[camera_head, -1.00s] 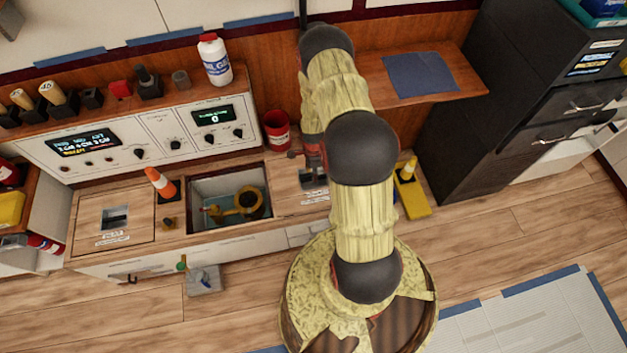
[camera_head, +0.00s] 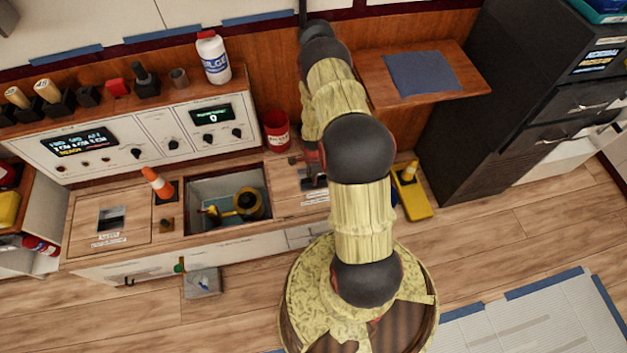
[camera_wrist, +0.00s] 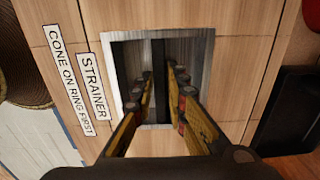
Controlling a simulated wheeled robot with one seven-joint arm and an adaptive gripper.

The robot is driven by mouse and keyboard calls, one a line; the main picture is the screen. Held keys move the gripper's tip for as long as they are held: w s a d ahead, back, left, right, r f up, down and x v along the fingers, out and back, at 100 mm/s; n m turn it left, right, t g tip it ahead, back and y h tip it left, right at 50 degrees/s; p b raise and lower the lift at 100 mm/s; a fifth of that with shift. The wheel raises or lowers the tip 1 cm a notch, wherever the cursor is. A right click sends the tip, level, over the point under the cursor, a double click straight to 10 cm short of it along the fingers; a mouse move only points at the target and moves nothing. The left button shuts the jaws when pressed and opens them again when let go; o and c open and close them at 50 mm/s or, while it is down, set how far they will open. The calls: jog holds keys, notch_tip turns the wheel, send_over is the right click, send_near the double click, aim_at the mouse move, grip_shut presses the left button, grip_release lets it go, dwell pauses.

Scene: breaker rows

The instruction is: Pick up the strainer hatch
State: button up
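The strainer hatch (camera_wrist: 225,18) is a wooden panel with a square metal-lined recess and a dark bar across it. A label reading "STRAINER" and "CONE ON RING FIRST" lies left of the recess in the wrist view. My gripper (camera_wrist: 159,72) is open, its two fingers reaching into the recess on either side of the bar. I cannot tell whether they touch it. In the head view the hatch (camera_head: 316,198) is mostly hidden by my arm.
An open bay (camera_head: 203,187) holding yellow parts lies left of my gripper. Another hatch (camera_head: 85,226) with a recess is farther left.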

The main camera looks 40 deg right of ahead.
grip_shut()
jog(key=shift+r, duration=0.1)
dwell(0.8)
